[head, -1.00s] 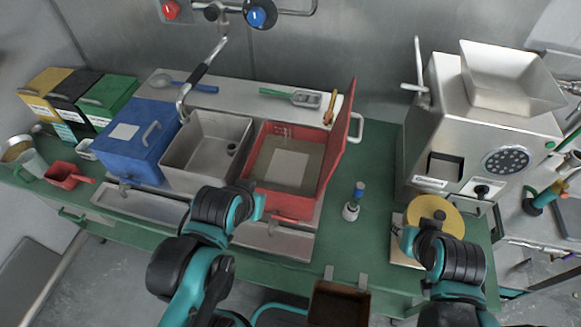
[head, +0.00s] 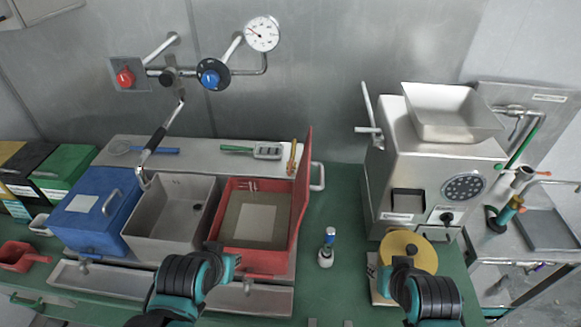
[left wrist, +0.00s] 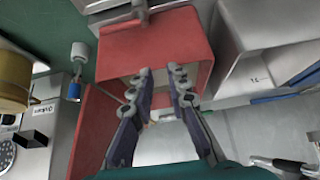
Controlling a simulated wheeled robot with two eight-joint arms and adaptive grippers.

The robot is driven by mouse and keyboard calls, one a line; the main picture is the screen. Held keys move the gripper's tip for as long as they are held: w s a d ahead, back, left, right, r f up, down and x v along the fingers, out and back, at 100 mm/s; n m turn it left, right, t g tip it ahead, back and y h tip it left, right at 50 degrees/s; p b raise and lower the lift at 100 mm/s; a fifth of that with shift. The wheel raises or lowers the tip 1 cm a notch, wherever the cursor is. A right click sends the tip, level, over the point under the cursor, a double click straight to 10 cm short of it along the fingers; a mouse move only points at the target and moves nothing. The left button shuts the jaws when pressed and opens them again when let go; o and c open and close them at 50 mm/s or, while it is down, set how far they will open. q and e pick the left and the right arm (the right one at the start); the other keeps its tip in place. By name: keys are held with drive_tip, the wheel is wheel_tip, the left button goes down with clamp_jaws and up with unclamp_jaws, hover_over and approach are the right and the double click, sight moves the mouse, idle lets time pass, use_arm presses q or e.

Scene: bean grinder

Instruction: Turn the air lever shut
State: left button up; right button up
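On the back wall a pipe assembly carries a red knob (head: 125,78), a blue knob (head: 210,77) and a round gauge (head: 262,34). A pipe with a black grip (head: 155,141) hangs down from it toward the steel basin. No label shows which part is the air lever. My left gripper (head: 231,262) is in front of the red bin (head: 278,262), far below the wall knobs. In the left wrist view its fingers (left wrist: 160,72) are apart and empty, over the red bin (left wrist: 155,42). My right gripper (head: 383,270) is by the yellow disc (head: 408,247); its fingers are unclear.
A blue box (head: 95,205), the steel basin (head: 170,215) and the red bin with its raised lid stand along the green bench. A small blue-topped bottle (head: 327,250) stands right of them. The grinder (head: 440,165) stands at the right. The bench near the bottle is clear.

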use_arm(q)
drive_tip(key=shift+o, duration=0.3)
drive_tip(key=w+d+r+g+p, duration=0.1)
drive_tip(key=w+r+p, duration=0.3)
drive_tip(key=w+r, duration=0.4)
drive_tip(key=shift+d+r+g+h, duration=0.3)
drive_tip(key=shift+d+r, duration=0.05)
drive_tip(key=shift+r, duration=0.1)
drive_tip(key=w+d+r+g+p, duration=0.2)
drive_tip(key=w+r+p, duration=0.15)
drive_tip(key=w, duration=0.55)
drive_tip(key=g+h+p, duration=0.2)
drive_tip(key=g+p, duration=0.1)
drive_tip(key=p, duration=0.3)
approach(290, 166)
drive_tip(key=x, duration=0.8)
drive_tip(key=shift+w, duration=0.15)
clamp_jaws()
